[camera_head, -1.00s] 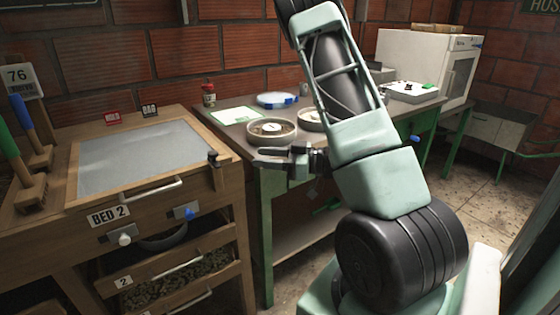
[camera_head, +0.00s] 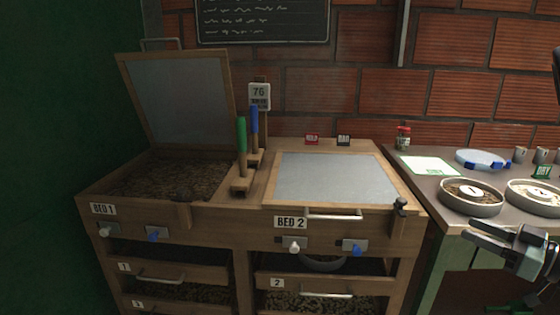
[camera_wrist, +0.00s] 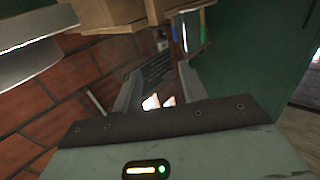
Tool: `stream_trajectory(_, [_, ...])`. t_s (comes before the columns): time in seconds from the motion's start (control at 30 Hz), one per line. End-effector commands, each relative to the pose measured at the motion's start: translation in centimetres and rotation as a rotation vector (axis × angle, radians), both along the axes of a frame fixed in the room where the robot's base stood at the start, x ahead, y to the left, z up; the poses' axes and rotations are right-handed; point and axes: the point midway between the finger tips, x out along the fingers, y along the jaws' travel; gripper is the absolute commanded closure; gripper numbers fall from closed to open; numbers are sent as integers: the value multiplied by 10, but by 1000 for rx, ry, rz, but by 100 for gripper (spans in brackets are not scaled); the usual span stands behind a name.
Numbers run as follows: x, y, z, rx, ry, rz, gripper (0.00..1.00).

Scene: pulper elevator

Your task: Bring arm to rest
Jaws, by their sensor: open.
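My gripper (camera_head: 510,242) is at the right edge of the head view, in front of the green-framed table's front edge. Its fingers point left and nothing shows between them. In the wrist view, my gripper (camera_wrist: 158,95) has its two fingers apart, with a bare gap between them. Most of my arm is outside the head view now.
Left of my gripper stands a wooden bench with an open-lidded BED 1 (camera_head: 92,193) and a covered BED 2 (camera_head: 335,178). Two brushes with green (camera_head: 241,135) and blue handles stand between them. Round bowls (camera_head: 471,207) sit on the table (camera_head: 425,185) near my gripper.

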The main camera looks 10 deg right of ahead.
Motion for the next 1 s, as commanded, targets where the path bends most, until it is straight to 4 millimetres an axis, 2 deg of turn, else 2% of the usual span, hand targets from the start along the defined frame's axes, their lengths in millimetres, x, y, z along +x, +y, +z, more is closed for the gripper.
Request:
stream_trajectory(0.17, [31,7,-12,-138,73,-45,58])
stream_trajectory(0.3, [67,9,-25,-293,194,-145,58])
stream_trajectory(0.4, [86,10,-30,-374,293,-227,58])
stream_trajectory(0.5, [96,14,-32,-424,396,-303,58])
stream_trajectory(0.63, [99,24,-33,-453,532,-386,58])
stream_trajectory(0.77, [90,42,-32,-454,683,-451,58])
stream_trajectory(1.0, [46,99,-29,-402,1000,-496,58])
